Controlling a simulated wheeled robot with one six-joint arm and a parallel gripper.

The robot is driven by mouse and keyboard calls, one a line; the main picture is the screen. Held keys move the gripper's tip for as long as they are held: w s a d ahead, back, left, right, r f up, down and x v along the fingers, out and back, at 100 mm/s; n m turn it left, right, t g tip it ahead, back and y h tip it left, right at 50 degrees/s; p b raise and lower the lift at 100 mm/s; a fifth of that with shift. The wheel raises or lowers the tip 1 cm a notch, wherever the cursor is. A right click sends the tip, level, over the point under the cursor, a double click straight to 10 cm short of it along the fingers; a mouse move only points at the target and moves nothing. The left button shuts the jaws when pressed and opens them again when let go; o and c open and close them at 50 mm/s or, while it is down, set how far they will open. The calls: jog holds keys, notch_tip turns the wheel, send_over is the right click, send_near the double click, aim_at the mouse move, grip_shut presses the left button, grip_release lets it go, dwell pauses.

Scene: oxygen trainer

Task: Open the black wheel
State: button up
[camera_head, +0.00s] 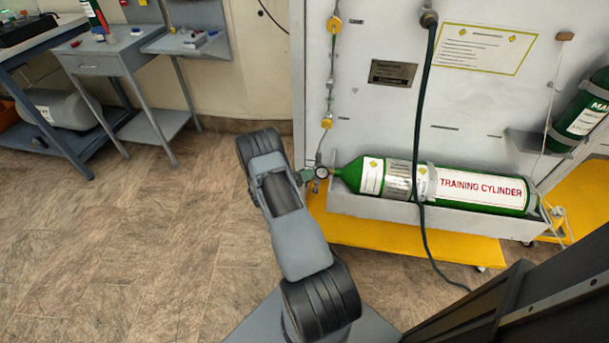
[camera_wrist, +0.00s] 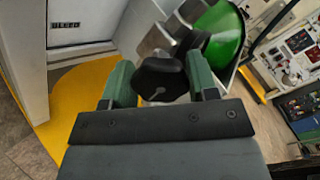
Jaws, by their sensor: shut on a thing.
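The black wheel (camera_wrist: 160,84) is a dark lobed knob with a pale mark on its face, in the middle of the wrist view. My gripper (camera_wrist: 157,64) has its two green fingers on either side of the wheel and is shut on it. Behind the wheel are a grey metal valve body (camera_wrist: 158,38) and the green end of the training cylinder (camera_wrist: 222,32). My gripper (camera_head: 305,174) is there, and the wheel is hidden.
The cylinder lies in a grey trough (camera_head: 440,215) on a white panel (camera_head: 390,115) above a yellow base (camera_head: 400,236). A dark hose (camera_head: 418,120) hangs across the cylinder. A second green cylinder (camera_head: 583,115) stands at right. The floor at left is clear before the benches.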

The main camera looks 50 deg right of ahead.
jog(key=o, duration=0.9)
jog(key=shift+a, duration=0.1)
jog(key=p+v, duration=0.1)
jog(key=v, duration=1.2)
jog(key=shift+w+a, duration=0.1)
jog(key=shift+a, duration=0.2)
